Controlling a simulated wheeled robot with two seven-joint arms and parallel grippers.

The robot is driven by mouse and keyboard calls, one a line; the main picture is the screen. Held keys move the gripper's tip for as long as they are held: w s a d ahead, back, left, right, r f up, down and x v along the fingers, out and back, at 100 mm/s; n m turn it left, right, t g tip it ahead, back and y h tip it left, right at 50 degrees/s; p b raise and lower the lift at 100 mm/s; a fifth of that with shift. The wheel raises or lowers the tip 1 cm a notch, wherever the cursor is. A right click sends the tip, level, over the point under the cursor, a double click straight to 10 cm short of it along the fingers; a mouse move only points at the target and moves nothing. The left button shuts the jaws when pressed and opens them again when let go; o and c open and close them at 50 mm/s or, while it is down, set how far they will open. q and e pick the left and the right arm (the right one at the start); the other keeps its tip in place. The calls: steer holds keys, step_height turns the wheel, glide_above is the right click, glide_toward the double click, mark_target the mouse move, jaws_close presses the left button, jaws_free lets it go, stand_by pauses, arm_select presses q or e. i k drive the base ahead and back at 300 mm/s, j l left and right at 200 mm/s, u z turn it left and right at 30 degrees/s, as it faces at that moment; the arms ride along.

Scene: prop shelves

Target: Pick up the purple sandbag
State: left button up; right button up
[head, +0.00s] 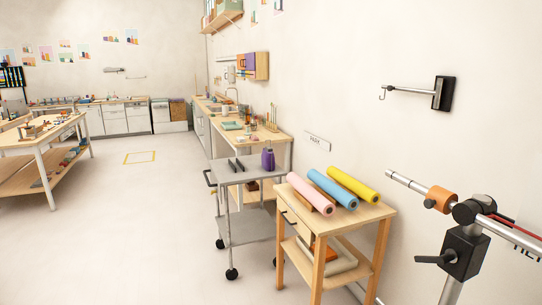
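A small purple bag (268,159), which looks like the sandbag, sits upright on the right part of the top tray of a grey wheeled cart (237,176). It narrows toward its top. Two dark upright pieces (236,165) stand on the same tray to its left. Neither of my grippers shows in the head view, so I cannot see whether they are open or shut.
A wooden side table (368,214) with pink (311,194), blue (332,188) and yellow (354,184) rolls stands right of the cart. A metal stand with a boom (462,245) is at near right. A long workbench (262,137) runs behind.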

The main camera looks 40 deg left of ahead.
mark_target(268, 158)
steer(key=i+j, duration=0.2)
steer(key=j, duration=0.15)
steer(key=i+j, duration=0.2)
steer(key=j, duration=0.15)
steer(key=i+j+z, duration=0.1)
steer(key=j, duration=0.3)
steer(key=i+j, duration=0.25)
steer(key=i+j+z, duration=0.1)
steer(key=j, duration=0.4)
steer(key=i+j, duration=0.25)
steer(key=j, duration=0.1)
